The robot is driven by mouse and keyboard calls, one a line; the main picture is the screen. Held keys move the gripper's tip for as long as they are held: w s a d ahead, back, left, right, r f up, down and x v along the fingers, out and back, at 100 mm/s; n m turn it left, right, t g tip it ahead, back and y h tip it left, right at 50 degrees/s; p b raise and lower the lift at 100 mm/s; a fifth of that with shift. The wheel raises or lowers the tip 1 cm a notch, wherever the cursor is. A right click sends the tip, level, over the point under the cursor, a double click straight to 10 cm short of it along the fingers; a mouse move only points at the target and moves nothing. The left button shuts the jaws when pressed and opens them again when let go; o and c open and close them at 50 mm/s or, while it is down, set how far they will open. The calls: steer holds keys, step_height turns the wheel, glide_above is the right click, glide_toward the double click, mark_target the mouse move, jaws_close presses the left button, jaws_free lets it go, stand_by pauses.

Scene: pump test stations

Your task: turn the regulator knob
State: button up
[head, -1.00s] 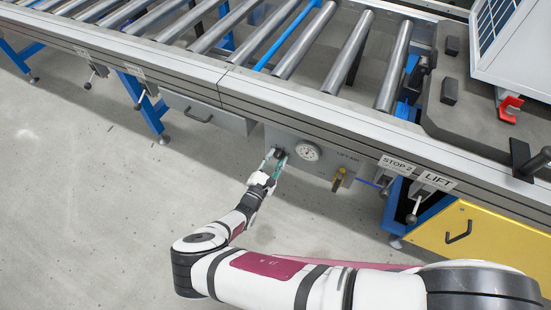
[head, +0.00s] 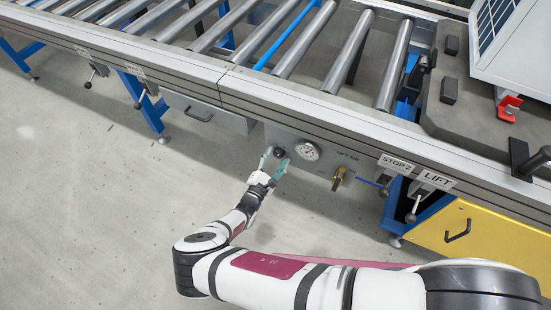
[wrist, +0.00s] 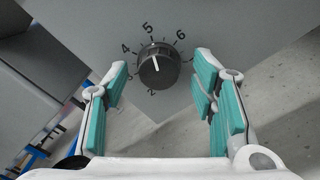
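The regulator knob (wrist: 158,68) is black and round with a white pointer line. In the wrist view its pointer is near the 5 on a printed scale. In the head view the knob (head: 279,152) is on the grey panel (head: 320,173), left of the gauge. My gripper (wrist: 164,78) is open, with teal pads to the left and right of the knob and a gap on both sides. In the head view my gripper (head: 273,160) is in front of the knob. I cannot tell the exact distance between fingertips and panel.
A white pressure gauge (head: 307,151) is just right of the knob. The roller conveyor (head: 300,92) runs above. The floor is clear.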

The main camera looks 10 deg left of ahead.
steer(key=v, duration=0.7)
steer(key=shift+s, duration=0.2)
steer(key=shift+a, duration=0.15)
stand_by(0.4)
